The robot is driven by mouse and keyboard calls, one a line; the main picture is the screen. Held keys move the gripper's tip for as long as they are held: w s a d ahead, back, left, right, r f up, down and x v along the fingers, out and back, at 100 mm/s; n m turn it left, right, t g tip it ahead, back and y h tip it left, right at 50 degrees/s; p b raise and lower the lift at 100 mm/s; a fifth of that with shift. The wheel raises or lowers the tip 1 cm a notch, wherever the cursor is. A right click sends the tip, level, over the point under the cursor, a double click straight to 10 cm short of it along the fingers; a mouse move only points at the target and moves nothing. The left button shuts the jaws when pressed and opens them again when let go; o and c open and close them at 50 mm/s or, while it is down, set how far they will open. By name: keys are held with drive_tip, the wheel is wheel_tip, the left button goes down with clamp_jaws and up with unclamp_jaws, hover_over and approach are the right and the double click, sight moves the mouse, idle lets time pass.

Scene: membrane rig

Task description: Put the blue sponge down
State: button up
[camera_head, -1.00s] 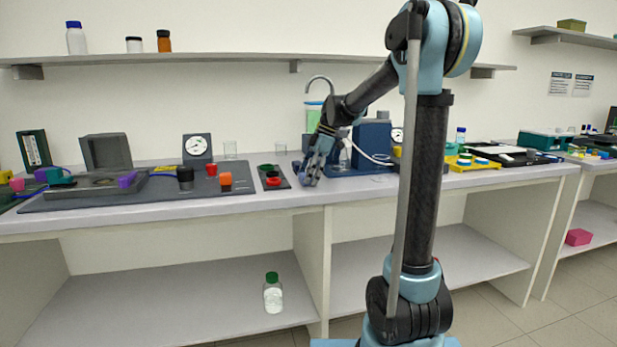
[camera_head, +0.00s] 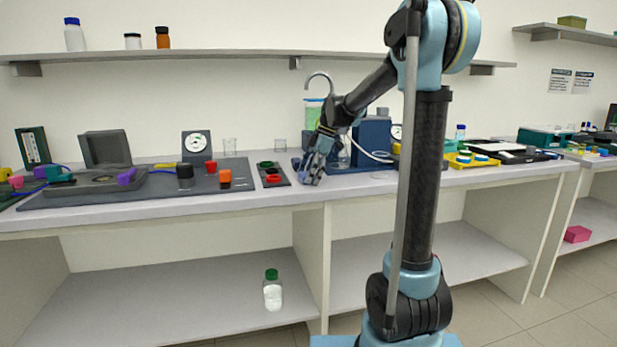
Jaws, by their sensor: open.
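My gripper (camera_head: 312,178) is low over the front part of the bench top, just right of the small dark tray with the red and green rings. It points down and its jaws are open. A small patch of blue shows at the fingertips, close to the bench surface. It may be the blue sponge, but the fingers cover most of it and I cannot tell its outline. I cannot tell whether the fingers touch it.
The small dark tray (camera_head: 284,181) lies close on the left. A blue rig (camera_head: 371,140) with a pale hose stands behind and right, with a tap (camera_head: 319,76) behind. Bare bench front (camera_head: 345,187) lies right of my gripper. A green-capped bottle (camera_head: 272,292) stands on the lower shelf.

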drive_tip(key=shift+r, duration=0.15)
drive_tip(key=shift+r, duration=0.3)
drive_tip(key=v, duration=1.7)
drive_tip(key=s+d+f+m+t+h, duration=0.1)
drive_tip(key=s+d+f+m, duration=0.4)
drive_tip(key=s+f, duration=0.6)
drive_tip(key=s+d+f+m+t+h, duration=0.1)
drive_tip(key=s+d+f+m, duration=0.4)
drive_tip(key=s+f+m, duration=0.4)
drive_tip(key=s+d+f+m+t+h, duration=0.1)
drive_tip(key=s+d+f+m, duration=0.3)
drive_tip(key=s+f, duration=0.9)
drive_tip(key=m+h, duration=0.1)
drive_tip(key=m, duration=0.2)
drive_tip(key=shift+s+d, duration=0.4)
drive_tip(key=shift+w+f, duration=0.25)
drive_tip(key=shift+w, duration=0.2)
